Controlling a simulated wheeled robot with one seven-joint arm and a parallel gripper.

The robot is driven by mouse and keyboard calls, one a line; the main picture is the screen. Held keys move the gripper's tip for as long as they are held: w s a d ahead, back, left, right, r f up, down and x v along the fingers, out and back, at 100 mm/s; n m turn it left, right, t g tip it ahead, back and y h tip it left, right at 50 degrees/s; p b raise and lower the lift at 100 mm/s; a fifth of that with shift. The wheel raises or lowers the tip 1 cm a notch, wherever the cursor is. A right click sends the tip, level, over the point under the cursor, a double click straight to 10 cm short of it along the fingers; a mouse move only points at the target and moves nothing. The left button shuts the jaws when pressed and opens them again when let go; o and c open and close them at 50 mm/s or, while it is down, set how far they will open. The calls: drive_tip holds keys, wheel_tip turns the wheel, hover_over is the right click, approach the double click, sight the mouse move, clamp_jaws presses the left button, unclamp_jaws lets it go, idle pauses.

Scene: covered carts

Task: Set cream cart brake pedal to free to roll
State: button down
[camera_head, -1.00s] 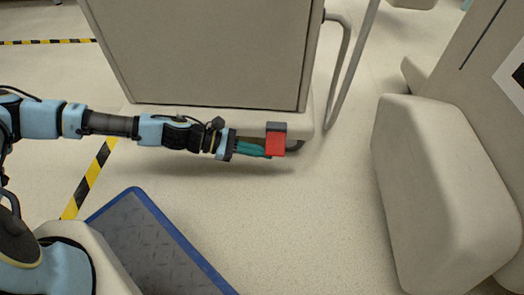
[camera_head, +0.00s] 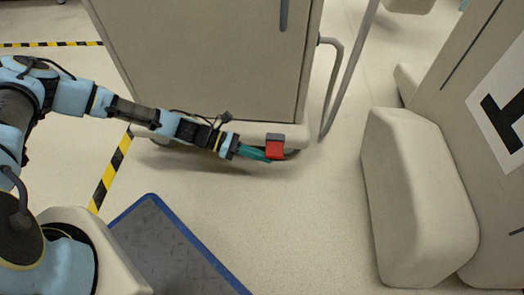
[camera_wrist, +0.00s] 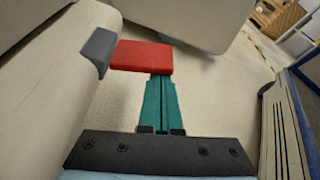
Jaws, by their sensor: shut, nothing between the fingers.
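The cream cart (camera_head: 200,60) stands at the top middle of the head view, with a low base along its bottom edge. Its brake pedal (camera_head: 275,150) is a red block with a dark grey top edge, sticking out from the base near the right corner. In the wrist view the red pedal (camera_wrist: 142,57) lies across the picture, its grey end (camera_wrist: 98,48) against the cart's pale side. My gripper (camera_head: 262,155) is shut, its teal fingers together with nothing between them. The fingertips (camera_wrist: 160,80) are at the pedal's underside or near edge; whether they touch it I cannot tell.
A cart handle (camera_head: 333,85) of grey tube stands right of the cart. A large cream body with a rounded block (camera_head: 415,200) stands at the right. A blue-edged dark mat (camera_head: 170,245) lies at the bottom. The floor between is clear.

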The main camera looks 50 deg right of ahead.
drive_tip(key=shift+r+n+p, duration=0.4)
drive_tip(key=shift+r+p, duration=0.05)
drive_tip(key=shift+d, duration=0.1)
idle(0.4)
drive_tip(key=w+a+p, duration=0.2)
drive_tip(key=w+a, duration=0.4)
drive_tip(key=w, duration=0.1)
drive_tip(key=shift+w+f, duration=0.25)
drive_tip(key=shift+f, duration=0.2)
idle(0.3)
